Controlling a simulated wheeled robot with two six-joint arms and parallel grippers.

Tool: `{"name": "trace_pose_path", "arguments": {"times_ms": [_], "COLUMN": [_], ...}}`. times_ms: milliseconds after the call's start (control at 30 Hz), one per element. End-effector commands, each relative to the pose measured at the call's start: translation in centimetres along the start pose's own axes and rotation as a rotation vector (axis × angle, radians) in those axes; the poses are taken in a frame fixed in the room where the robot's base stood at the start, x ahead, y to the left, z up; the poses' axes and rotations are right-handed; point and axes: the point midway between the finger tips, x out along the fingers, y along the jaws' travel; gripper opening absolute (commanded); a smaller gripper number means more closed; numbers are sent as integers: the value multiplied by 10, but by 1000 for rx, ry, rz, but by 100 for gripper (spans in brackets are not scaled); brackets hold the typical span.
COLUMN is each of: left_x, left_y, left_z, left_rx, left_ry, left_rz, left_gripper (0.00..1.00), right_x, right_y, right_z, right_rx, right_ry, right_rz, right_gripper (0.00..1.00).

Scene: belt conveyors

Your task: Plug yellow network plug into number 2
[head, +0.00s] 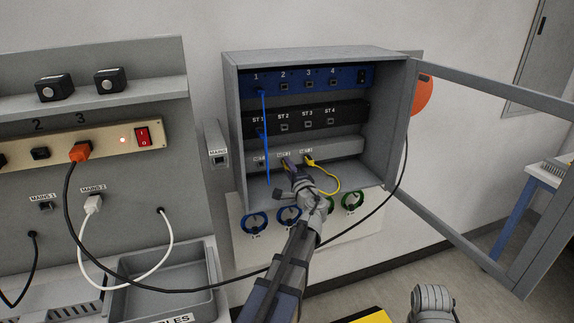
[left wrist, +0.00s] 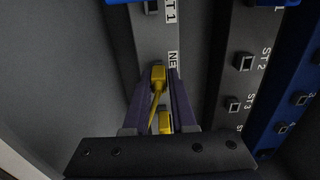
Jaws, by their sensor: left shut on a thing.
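My left gripper (head: 285,163) reaches into the open grey cabinet (head: 232,125), at the middle of its lowest grey panel (head: 345,147). In the left wrist view its fingers (left wrist: 160,85) are shut around a yellow network plug (left wrist: 158,72) at the second port of that panel. The plug faces the panel; I cannot tell how fully it is seated. Another yellow plug (head: 308,161) sits in the third port, with a yellow cable (head: 336,182) looping down from it. The label beside the held plug is partly hidden.
A blue panel (head: 350,77) numbered 1 to 4 and a black ST panel (head: 352,115) sit above. A blue cable (head: 266,140) hangs at their left. The cabinet door (head: 480,90) stands open right. Colored cable coils (head: 352,199) hang below.

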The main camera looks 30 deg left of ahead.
Motion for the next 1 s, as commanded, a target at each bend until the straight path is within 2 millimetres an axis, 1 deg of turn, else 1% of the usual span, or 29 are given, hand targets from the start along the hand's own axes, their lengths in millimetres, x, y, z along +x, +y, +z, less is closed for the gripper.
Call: {"name": "trace_pose_path", "arguments": {"times_ms": [633,1000], "left_x": [-1,-17], "left_y": [1,1], "left_z": [0,0], "left_rx": [-2,-2], "left_ry": [0,1], "left_rz": [2,2], "left_gripper": [0,0], "right_x": [0,1], "right_y": [0,0], "right_z": [0,0], "right_rx": [0,0], "right_ry": [0,0], "right_rz": [0,0], "right_gripper": [50,50]}}
